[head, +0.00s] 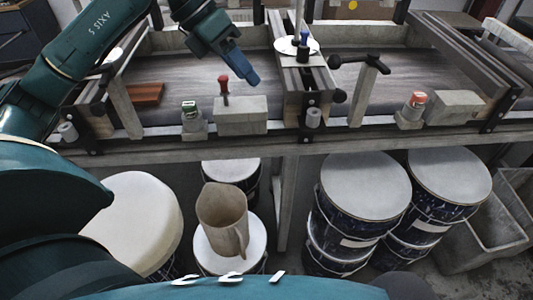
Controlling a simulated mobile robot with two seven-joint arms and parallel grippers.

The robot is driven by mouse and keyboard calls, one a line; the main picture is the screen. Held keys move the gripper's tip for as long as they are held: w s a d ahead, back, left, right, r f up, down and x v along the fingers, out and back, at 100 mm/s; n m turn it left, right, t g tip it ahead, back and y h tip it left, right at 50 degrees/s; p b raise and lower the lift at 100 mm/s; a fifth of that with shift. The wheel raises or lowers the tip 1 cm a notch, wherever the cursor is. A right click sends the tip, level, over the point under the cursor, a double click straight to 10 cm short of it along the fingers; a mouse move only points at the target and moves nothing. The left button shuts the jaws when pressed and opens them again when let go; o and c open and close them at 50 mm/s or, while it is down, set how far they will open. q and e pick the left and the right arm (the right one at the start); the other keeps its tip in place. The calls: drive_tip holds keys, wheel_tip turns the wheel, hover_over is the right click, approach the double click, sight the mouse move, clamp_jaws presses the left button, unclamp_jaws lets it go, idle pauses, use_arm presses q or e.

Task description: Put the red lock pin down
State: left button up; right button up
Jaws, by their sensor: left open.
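The red lock pin (224,84) has a red knob and a dark shaft. It stands upright at the left end of a pale grey block (241,117) at the front edge of the conveyor; whether its tip sits in a hole is hidden. My left gripper (250,79), with blue fingers, is open above the conveyor, just right of and apart from the pin. Nothing shows between its fingers. My right gripper is not in view.
A blue-knobbed pin (303,39) stands at a white disc on the middle divider. A reddish-brown block (146,94) lies left. Drums and a jug (222,213) are below.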

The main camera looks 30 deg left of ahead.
use_arm(q)
drive_tip(key=s+d+f+n+t+h, duration=0.2)
drive_tip(key=d+n+h, duration=0.3)
drive_tip(key=d+h, duration=0.3)
drive_tip(key=s+d+f+n+t+h, duration=0.1)
drive_tip(key=d+f+n+t+h, duration=0.1)
drive_tip(key=d+n+h, duration=0.6)
wheel_tip(320, 180, down, 13)
drive_tip(key=a+n+t+y, duration=0.2)
drive_tip(key=n+t+y, duration=0.95)
drive_tip(key=n, duration=0.55)
drive_tip(key=s+f+n+g+y, duration=0.3)
drive_tip(key=s+f+n, duration=0.1)
drive_tip(key=f, duration=0.4)
drive_tip(key=s+f+n+g+y, duration=0.3)
drive_tip(key=s+f+n+g, duration=0.1)
drive_tip(key=f, duration=0.4)
drive_tip(key=s+a+n, duration=0.1)
drive_tip(key=s, duration=0.1)
drive_tip(key=shift+s+f, duration=0.15)
drive_tip(key=shift+s, duration=0.15)
